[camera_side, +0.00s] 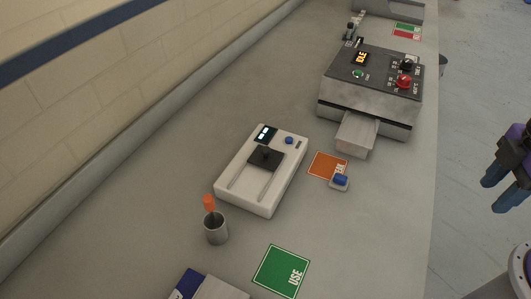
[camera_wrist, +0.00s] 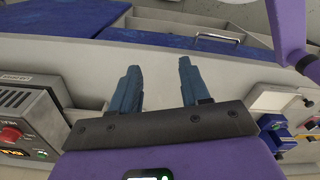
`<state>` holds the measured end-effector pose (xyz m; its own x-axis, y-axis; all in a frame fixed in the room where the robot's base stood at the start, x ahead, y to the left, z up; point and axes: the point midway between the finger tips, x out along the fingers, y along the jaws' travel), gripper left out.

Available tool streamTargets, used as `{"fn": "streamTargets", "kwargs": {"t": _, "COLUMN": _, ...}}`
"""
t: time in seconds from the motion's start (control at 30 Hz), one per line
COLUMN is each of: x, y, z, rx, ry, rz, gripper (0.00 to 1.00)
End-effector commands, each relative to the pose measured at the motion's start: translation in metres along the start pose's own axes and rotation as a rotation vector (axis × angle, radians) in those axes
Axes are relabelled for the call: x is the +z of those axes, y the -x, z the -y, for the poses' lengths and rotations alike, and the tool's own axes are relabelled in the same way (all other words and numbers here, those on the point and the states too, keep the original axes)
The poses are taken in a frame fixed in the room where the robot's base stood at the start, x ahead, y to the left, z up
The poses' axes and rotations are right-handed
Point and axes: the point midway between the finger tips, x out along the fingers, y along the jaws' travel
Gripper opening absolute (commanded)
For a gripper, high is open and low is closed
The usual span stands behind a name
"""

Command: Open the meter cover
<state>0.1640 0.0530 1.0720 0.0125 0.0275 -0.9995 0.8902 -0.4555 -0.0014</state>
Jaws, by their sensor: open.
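A white meter-like device (camera_side: 245,190) lies flat on the bench in the side view. It has a small lit display (camera_side: 265,134), a blue button (camera_side: 289,140) and two long grooves. A black square plate with a knob (camera_side: 265,158) sits across its middle; it may be the cover, and I cannot tell whether it is shut. My gripper (camera_side: 489,188) is open and empty at the right edge of the side view, beyond the bench edge and far from the device. In the wrist view my gripper (camera_wrist: 158,68) shows two dark blue fingers, apart, with nothing between them.
A dark-topped machine (camera_side: 345,82) with a red knob (camera_side: 404,82) and a protruding tray (camera_side: 357,133) stands behind the device. An orange card (camera_side: 327,166), a blue-topped block (camera_side: 340,183), a metal cup (camera_side: 216,230) and a green card (camera_side: 281,270) lie around it.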

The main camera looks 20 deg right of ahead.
Motion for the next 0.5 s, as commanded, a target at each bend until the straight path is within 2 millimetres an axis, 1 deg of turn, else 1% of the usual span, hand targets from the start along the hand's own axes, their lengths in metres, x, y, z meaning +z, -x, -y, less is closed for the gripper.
{"fn": "streamTargets", "kwargs": {"t": 0.07, "x": -0.003, "y": 0.001, "z": -0.001, "rx": 0.000, "ry": 0.002, "rz": 0.000, "gripper": 0.48}}
{"fn": "streamTargets", "kwargs": {"t": 0.17, "x": -0.019, "y": 0.007, "z": -0.004, "rx": 0.000, "ry": 0.015, "rz": 0.000, "gripper": 0.48}}
{"fn": "streamTargets", "kwargs": {"t": 0.27, "x": -0.051, "y": 0.018, "z": -0.012, "rx": 0.001, "ry": 0.041, "rz": 0.001, "gripper": 0.48}}
{"fn": "streamTargets", "kwargs": {"t": 0.3, "x": -0.067, "y": 0.023, "z": -0.016, "rx": 0.001, "ry": 0.056, "rz": 0.002, "gripper": 0.48}}
{"fn": "streamTargets", "kwargs": {"t": 0.37, "x": -0.093, "y": 0.032, "z": -0.022, "rx": 0.001, "ry": 0.079, "rz": 0.004, "gripper": 0.48}}
{"fn": "streamTargets", "kwargs": {"t": 0.4, "x": -0.110, "y": 0.037, "z": -0.027, "rx": 0.002, "ry": 0.094, "rz": 0.006, "gripper": 0.48}}
{"fn": "streamTargets", "kwargs": {"t": 0.47, "x": -0.135, "y": 0.044, "z": -0.034, "rx": 0.002, "ry": 0.119, "rz": 0.008, "gripper": 0.48}}
{"fn": "streamTargets", "kwargs": {"t": 0.5, "x": -0.152, "y": 0.049, "z": -0.038, "rx": 0.002, "ry": 0.135, "rz": 0.010, "gripper": 0.48}}
